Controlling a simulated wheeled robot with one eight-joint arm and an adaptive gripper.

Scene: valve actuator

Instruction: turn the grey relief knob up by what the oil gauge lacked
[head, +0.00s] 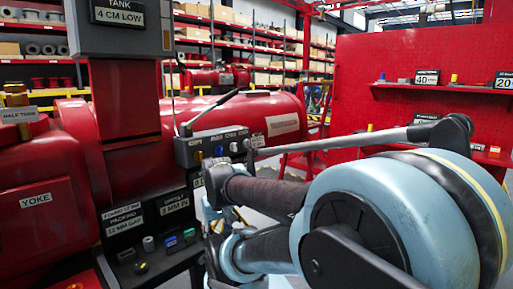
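A tank gauge box (117,28) at the upper left carries a label reading "TANK" and "4 CM LOW". A control box (190,152) in the middle has a yellow knob (198,155), a blue knob (219,150) and a pale grey knob (233,147) under small labels. Another grey knob (148,243) sits on the lower black panel. I cannot read which grey knob is the relief knob. My light-blue arm fills the lower right and reaches toward the control box. I cannot make out my gripper's fingers.
A long metal rod (340,141) crosses above my arm toward the control box. A thinner lever (212,107) rises from the box. The lower panel has blue and green parts. Red machinery (35,190) stands left, a red board (430,60) right, and stocked shelves behind.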

